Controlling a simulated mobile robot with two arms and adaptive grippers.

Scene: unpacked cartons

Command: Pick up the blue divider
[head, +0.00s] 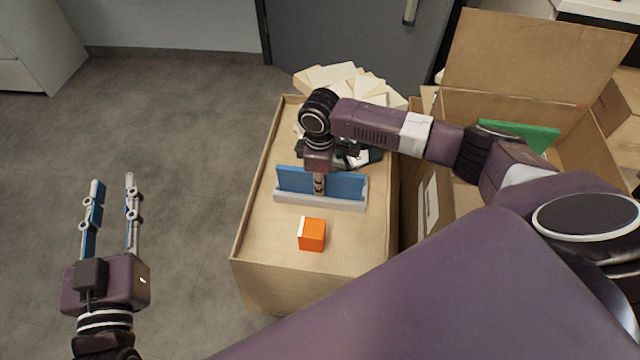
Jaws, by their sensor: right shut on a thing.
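The blue divider (345,186) stands upright in a light grey slotted base (320,200) on top of a cardboard carton (270,270). My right gripper (319,188) points down onto the middle of the divider and is shut on it. The divider's lower edge is hidden in the base. My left gripper (112,185) is at the left, over the floor and away from the carton. Its two fingers are apart and nothing is between them.
An orange box (312,235) sits on the carton in front of the base. Dark items (365,158) and cream-coloured pieces (345,78) lie behind. An open carton (535,65) at the right holds a green panel (525,133). The floor at left is clear.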

